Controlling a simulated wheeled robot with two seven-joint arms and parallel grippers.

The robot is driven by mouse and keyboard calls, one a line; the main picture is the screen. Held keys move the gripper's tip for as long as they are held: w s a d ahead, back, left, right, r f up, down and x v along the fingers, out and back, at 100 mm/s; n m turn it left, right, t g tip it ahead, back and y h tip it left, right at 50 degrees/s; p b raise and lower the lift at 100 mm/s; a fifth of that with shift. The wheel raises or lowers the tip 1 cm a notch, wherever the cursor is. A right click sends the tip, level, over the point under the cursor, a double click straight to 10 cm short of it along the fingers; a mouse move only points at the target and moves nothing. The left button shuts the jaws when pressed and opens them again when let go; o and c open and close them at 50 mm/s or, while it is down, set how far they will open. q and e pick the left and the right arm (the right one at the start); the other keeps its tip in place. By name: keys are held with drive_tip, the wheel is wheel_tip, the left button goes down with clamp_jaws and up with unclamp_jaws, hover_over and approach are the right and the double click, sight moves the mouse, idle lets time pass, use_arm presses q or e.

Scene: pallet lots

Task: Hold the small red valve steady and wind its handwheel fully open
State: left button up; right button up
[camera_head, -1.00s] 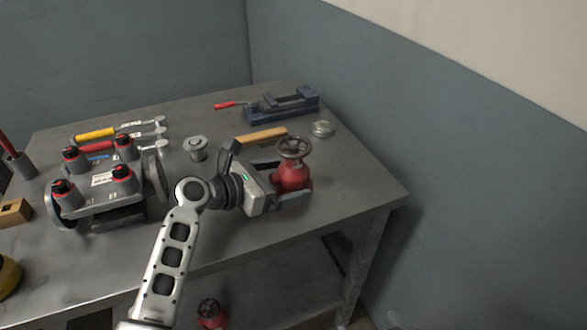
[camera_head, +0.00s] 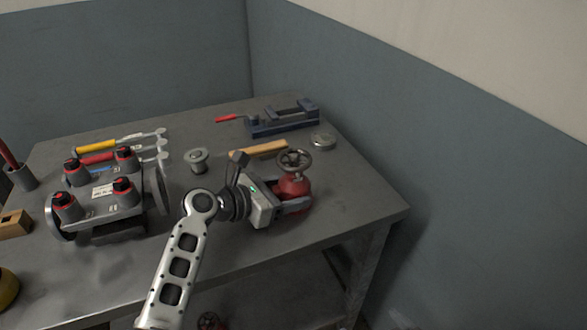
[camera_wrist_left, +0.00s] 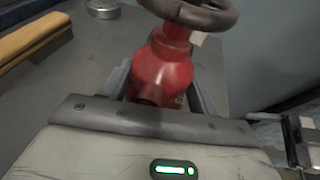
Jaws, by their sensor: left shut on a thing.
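The small red valve (camera_head: 292,189) stands upright on the workbench, near its right end. Its dark handwheel (camera_head: 294,162) sits on top. My left gripper (camera_head: 290,205) is shut on the valve's red body, below the handwheel. In the left wrist view the red body (camera_wrist_left: 163,70) sits between the two fingers, and part of the handwheel (camera_wrist_left: 195,12) shows above it. The valve's lower part is hidden behind the gripper. My right gripper is not in view.
A wooden-handled tool (camera_head: 258,149) lies behind the valve. A blue vise (camera_head: 284,118) and a round metal tin (camera_head: 322,140) are farther back. A grey machine with red-capped parts (camera_head: 103,200) stands at left. A second red valve (camera_head: 208,321) shows below the bench.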

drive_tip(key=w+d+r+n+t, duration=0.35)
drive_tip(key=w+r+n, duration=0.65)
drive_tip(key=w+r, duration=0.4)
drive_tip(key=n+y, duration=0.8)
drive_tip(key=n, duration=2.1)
approach(284, 151)
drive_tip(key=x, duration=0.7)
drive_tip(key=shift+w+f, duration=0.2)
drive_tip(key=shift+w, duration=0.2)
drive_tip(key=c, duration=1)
